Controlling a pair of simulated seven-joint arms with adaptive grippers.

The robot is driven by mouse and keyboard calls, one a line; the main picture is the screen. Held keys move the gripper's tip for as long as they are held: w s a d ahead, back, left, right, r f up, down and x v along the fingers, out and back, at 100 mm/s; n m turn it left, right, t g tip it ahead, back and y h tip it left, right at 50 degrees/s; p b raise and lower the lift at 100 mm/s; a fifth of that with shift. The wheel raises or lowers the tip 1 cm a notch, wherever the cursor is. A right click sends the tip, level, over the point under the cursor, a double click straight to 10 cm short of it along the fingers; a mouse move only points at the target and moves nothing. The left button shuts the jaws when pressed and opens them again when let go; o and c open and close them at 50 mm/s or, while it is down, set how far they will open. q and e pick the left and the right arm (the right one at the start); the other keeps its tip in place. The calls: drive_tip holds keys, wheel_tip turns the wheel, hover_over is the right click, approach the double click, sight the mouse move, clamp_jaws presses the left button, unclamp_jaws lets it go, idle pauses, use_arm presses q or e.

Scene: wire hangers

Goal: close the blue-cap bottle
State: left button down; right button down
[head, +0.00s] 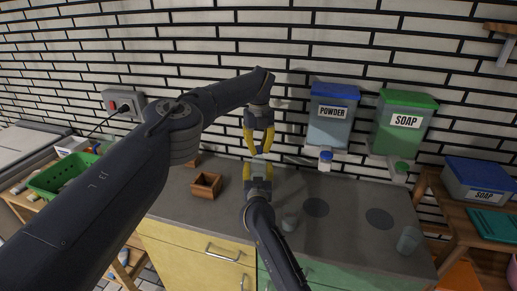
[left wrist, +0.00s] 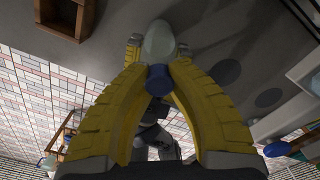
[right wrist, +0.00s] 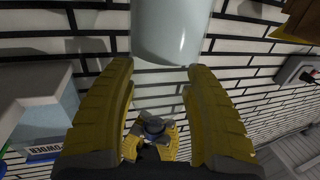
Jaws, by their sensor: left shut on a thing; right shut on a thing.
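The bottle is pale and translucent. In the head view the bottle (head: 258,168) stands between the fingers of my right gripper (head: 259,174), which is shut on it above the counter. It fills the top of the right wrist view (right wrist: 172,28). My left gripper (head: 261,150) points down from above, shut on the blue cap (left wrist: 158,78). In the left wrist view the pale bottle (left wrist: 158,40) shows beyond the cap. The fingers hide the cap in the head view. I cannot tell whether cap and bottle touch.
A powder dispenser (head: 331,118) with a blue lid and a soap dispenser (head: 402,121) with a green lid hang on the wall. A wooden box (head: 206,186), a clear cup (head: 290,220) and another cup (head: 408,240) stand on the counter (head: 340,235). A green crate (head: 62,177) is left.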

use_arm(q)
drive_tip(key=m, duration=0.4)
drive_tip(key=shift+m, duration=0.3)
drive_tip(key=m, duration=0.4)
drive_tip(key=shift+m, duration=0.3)
drive_tip(key=m, duration=0.9)
drive_tip(key=shift+m, duration=0.4)
drive_tip(key=c, duration=1.3)
unclamp_jaws()
drive_tip(key=shift+c, duration=0.2)
drive_tip(key=shift+r, duration=2.2)
